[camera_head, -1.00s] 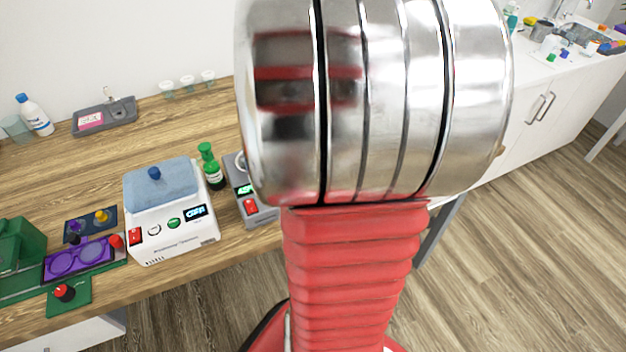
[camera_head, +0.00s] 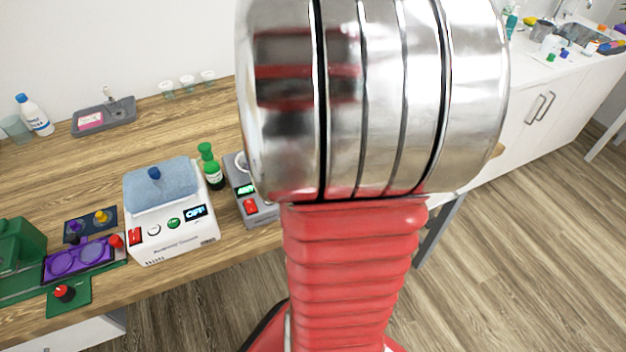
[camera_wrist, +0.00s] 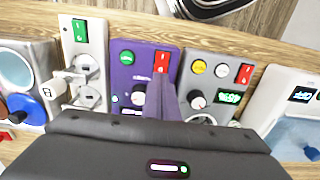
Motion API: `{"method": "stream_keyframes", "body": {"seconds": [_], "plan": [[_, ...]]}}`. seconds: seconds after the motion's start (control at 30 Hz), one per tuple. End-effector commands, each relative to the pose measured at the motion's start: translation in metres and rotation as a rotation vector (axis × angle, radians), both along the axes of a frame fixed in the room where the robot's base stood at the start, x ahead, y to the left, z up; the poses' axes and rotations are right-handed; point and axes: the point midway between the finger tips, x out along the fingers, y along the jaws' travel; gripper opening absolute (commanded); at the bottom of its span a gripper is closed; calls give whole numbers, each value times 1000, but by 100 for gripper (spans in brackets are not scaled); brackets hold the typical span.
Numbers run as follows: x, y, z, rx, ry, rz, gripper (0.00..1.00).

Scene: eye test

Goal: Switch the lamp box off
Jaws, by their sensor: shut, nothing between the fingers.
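A purple box (camera_wrist: 127,82), seemingly the lamp box, stands in the middle of the wrist view. It has a red rocker switch (camera_wrist: 162,61), a green round button or lamp (camera_wrist: 127,58) and a knob (camera_wrist: 138,98). My gripper (camera_wrist: 162,82) is shut and empty, with its fingertips at the near end of the red switch. I cannot tell whether they touch it or which way the rocker is tipped. The fingers cover part of the box. In the head view my arm hides this box.
Right of it is a grey box (camera_wrist: 207,84) with a red switch and green display, then a white device (camera_head: 170,240) reading OFF. Left is a white panel (camera_wrist: 97,46) with a green switch. The boxes stand close together on the wooden bench (camera_head: 60,175).

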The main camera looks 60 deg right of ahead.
Motion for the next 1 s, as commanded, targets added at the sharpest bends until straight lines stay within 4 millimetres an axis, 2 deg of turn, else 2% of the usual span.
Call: {"method": "stream_keyframes", "body": {"seconds": [0.83,1.0], "plan": [[0,0,-9,0,0,0,0],[0,0,-6,-1,-1,0,0]]}}
